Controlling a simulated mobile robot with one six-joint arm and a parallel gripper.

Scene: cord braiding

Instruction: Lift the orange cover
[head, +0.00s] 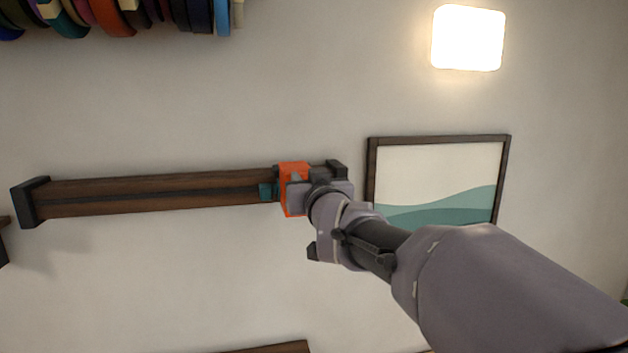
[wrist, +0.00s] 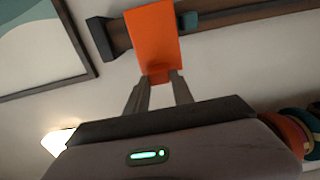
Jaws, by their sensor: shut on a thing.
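The orange cover (head: 293,172) is at the right end of a dark wooden rail (head: 150,191) on the wall, in the head view. In the wrist view the orange cover (wrist: 153,38) hangs across the rail (wrist: 235,18) near its dark end cap. My gripper (wrist: 158,80) is shut on the lower edge of the cover, one finger on each side. In the head view my gripper (head: 297,192) hides part of the cover. A small teal piece (head: 266,191) sits on the rail beside the cover, and it also shows in the wrist view (wrist: 188,20).
A framed picture (head: 437,180) hangs on the wall to the right of the rail. A lit wall lamp (head: 467,38) is above it. Several colored rolls (head: 115,15) hang at the top left. The wall below the rail is mostly clear.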

